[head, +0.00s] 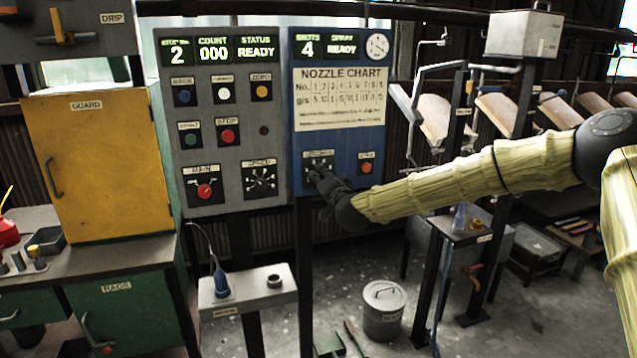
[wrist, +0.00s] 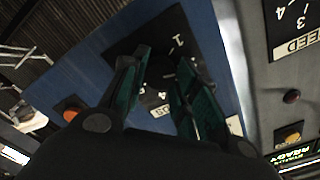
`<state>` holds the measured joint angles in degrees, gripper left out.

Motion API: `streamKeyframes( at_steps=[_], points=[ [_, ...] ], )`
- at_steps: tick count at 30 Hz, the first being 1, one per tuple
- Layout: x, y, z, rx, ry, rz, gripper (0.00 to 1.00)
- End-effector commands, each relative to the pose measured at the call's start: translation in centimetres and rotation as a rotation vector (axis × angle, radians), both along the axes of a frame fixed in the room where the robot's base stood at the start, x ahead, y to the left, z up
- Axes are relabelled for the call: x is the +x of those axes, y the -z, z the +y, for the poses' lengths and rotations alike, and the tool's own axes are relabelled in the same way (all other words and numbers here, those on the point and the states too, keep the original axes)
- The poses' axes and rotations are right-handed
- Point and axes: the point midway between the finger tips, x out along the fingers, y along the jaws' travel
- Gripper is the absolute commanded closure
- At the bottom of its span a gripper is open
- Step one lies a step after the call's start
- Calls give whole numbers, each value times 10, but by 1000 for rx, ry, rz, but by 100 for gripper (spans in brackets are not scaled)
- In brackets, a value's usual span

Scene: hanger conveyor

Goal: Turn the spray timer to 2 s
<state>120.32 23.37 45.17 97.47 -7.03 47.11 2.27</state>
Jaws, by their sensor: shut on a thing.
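The spray timer is a black dial plate (head: 319,159) low on the blue panel, left of an orange button. My gripper (head: 322,178) reaches it from the right in the head view and covers part of the dial. In the wrist view the two green-lined fingers of my gripper (wrist: 163,85) stand on either side of the dark knob, shut on it. The dial plate (wrist: 178,42) shows upside down there, with a 1 and a 4 readable. The pointer's setting is hidden by the fingers. The blue panel's display (head: 325,47) reads SHOTS 4 and SPRAY READY.
The grey panel (head: 228,197) on the left carries several buttons, a red MAIN switch (head: 204,190) and a SPEED dial (head: 262,180). A nozzle chart (head: 340,98) is above the timer.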

Motion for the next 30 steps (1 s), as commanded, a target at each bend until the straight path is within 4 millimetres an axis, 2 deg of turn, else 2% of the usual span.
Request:
streamKeyframes(
  at_steps=[16,17,20,30],
  points=[
    [-2,5,1,22,-3,14,94],
    [-2,5,2,22,-3,14,65],
    [-1,4,1,22,-2,14,47],
    [-2,1,2,22,-3,10,47]
  ],
)
